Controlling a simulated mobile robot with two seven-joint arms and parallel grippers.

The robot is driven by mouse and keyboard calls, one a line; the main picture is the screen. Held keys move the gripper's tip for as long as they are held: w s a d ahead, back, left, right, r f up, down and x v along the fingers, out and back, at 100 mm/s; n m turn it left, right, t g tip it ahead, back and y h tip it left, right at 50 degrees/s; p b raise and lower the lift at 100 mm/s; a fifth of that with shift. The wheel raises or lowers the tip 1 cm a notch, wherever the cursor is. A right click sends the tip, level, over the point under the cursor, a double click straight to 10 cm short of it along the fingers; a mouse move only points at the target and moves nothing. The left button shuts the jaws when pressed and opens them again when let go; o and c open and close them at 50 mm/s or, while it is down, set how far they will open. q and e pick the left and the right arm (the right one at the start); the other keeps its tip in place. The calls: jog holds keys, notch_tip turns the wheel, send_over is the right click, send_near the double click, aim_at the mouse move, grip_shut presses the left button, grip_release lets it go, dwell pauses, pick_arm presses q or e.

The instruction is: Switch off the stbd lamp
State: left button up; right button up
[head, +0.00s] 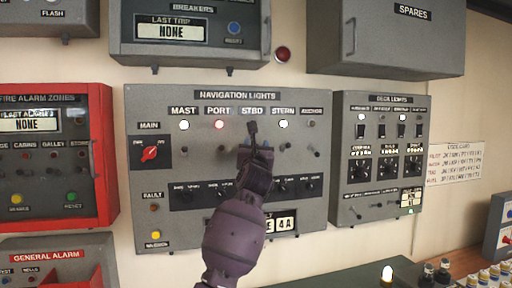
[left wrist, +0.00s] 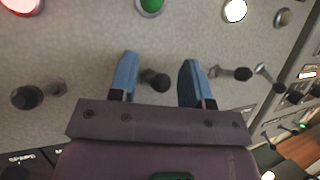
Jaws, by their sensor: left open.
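The navigation lights panel (head: 165,100) hangs on the wall, with lamps labelled MAST, PORT, STBD, STERN and ANCHOR. My left gripper (head: 257,143) is in front of the STBD column in the head view, and a dark shape covers the lamp there. In the left wrist view the stbd lamp (left wrist: 151,6) is green, at the top edge. Below it the stbd toggle switch (left wrist: 156,80) stands between my open blue fingers, with space on both sides. I cannot tell its lever position. My right gripper is not in view.
The port toggle (left wrist: 28,96) is left of my fingers, and the stern toggle (left wrist: 240,73) lies close by the right finger. The port lamp (head: 219,125) glows red; the mast lamp (head: 184,125) and stern lamp (head: 283,125) glow white. The deck lights panel (head: 340,150) is to the right.

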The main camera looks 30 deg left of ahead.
pick_arm(q)
grip_shut()
